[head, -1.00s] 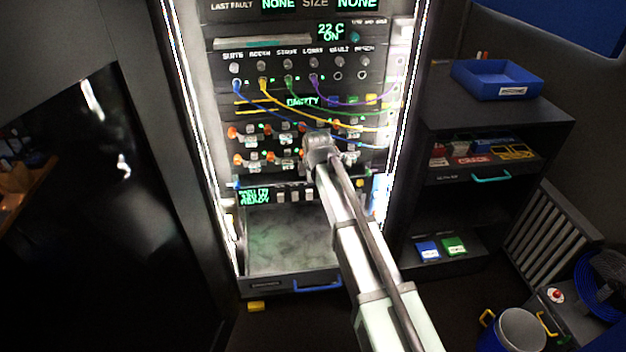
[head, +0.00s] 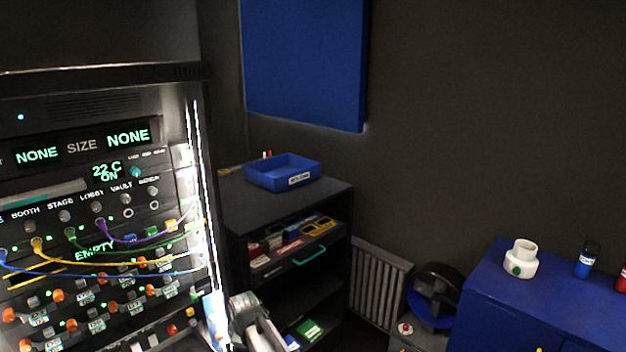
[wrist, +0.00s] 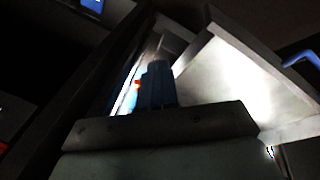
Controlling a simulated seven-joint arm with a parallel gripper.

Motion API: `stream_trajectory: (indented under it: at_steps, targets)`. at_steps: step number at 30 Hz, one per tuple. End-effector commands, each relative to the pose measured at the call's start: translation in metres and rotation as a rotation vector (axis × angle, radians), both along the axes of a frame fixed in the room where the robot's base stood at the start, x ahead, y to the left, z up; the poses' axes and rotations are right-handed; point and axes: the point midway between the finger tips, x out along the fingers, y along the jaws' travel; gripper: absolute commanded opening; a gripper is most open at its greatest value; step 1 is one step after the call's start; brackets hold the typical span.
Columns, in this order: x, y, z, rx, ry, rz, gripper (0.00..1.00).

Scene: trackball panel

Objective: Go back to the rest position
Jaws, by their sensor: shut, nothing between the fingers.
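My gripper (wrist: 157,72) shows in the wrist view as dark blue fingers, closed together with nothing between them. It is beside a pale, brightly lit tray-like surface (wrist: 215,75), and I see no contact with it. In the head view only a pale part of my arm shows at the bottom edge, in front of the rack's right side. The lit equipment rack (head: 95,215) stands at the left, with cables, knobs and green displays.
A dark shelf unit (head: 335,200) stands right of the rack, with a blue tray (head: 268,183) on top. A ribbed grey panel (head: 380,280) and a blue cabinet (head: 500,300) bearing a white jar (head: 521,262) are further right. A blue handle (wrist: 300,60) shows in the wrist view.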

Motion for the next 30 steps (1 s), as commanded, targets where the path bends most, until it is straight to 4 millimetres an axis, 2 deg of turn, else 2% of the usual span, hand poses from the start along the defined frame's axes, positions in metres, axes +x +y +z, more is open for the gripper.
stream_trajectory:
  at_steps: [1, 6, 11, 15, 18, 24, 30]
  targets:
    - [-0.004, -0.030, -0.009, 0.004, 0.019, -0.080, 0.00]
    - [-0.012, -0.111, -0.036, 0.022, 0.080, -0.352, 0.00]
    - [-0.029, -0.183, -0.058, 0.039, 0.132, -0.609, 0.00]
    - [-0.051, -0.242, -0.075, 0.052, 0.173, -0.837, 0.00]
    - [-0.069, -0.278, -0.086, 0.061, 0.200, -0.990, 0.00]
    - [-0.099, -0.328, -0.099, 0.073, 0.239, -1.226, 0.00]
    - [-0.126, -0.363, -0.108, 0.079, 0.267, -1.407, 0.00]
